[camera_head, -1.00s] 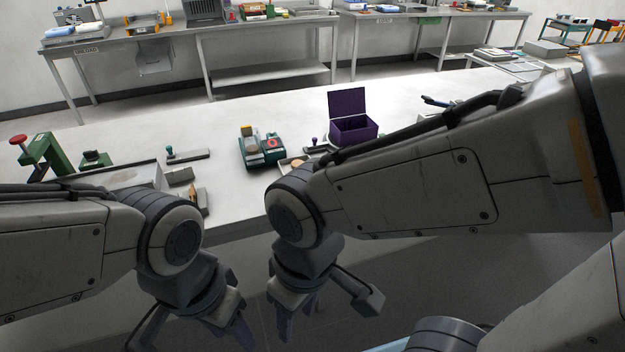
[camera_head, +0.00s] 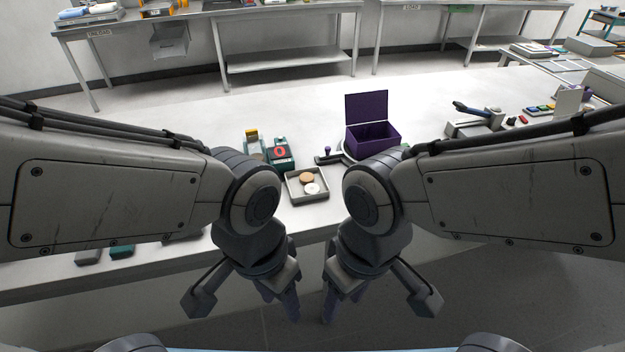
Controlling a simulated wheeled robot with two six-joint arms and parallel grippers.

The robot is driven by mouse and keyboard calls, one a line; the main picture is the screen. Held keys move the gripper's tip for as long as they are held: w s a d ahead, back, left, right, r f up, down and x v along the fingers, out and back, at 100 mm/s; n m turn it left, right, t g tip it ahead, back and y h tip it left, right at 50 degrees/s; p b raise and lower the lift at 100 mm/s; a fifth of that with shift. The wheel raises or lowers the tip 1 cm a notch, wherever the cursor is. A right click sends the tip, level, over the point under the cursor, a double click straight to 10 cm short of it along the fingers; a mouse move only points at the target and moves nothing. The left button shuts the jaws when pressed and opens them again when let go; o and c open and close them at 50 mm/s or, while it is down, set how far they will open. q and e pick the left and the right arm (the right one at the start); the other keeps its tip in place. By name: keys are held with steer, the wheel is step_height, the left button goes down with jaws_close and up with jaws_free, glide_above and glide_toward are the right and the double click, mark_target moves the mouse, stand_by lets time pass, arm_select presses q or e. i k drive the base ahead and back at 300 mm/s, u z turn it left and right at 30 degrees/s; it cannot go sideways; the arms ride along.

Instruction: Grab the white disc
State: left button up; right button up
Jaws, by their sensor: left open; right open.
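The white disc (camera_head: 312,188) lies in a small shallow grey tray (camera_head: 291,194) near the front edge of the table, between my two arms. A tan disc (camera_head: 306,178) lies in the same tray, just behind the white one. My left gripper (camera_head: 243,306) is open and empty, hanging in front of the table edge, left of and nearer than the tray. My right gripper (camera_head: 378,308) is open and empty, hanging in front of the edge, to the right of the tray. Neither gripper touches a disc.
An open purple box (camera_head: 372,132) stands behind the tray to the right. A green device with a red mark (camera_head: 281,153) stands behind it to the left. A stamp-like tool (camera_head: 328,157) lies close behind the tray. The white table (camera_head: 200,112) is clear farther back.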

mark_target(311, 189)
steer(key=z, duration=0.75)
steer(key=k, duration=1.05)
steer(key=z, duration=1.05)
steer(key=i, duration=1.55)
steer(key=u, duration=0.95)
steer(key=i, duration=0.8)
steer(key=u, duration=1.5)
steer(key=i, duration=0.5)
steer(key=u, duration=0.45)
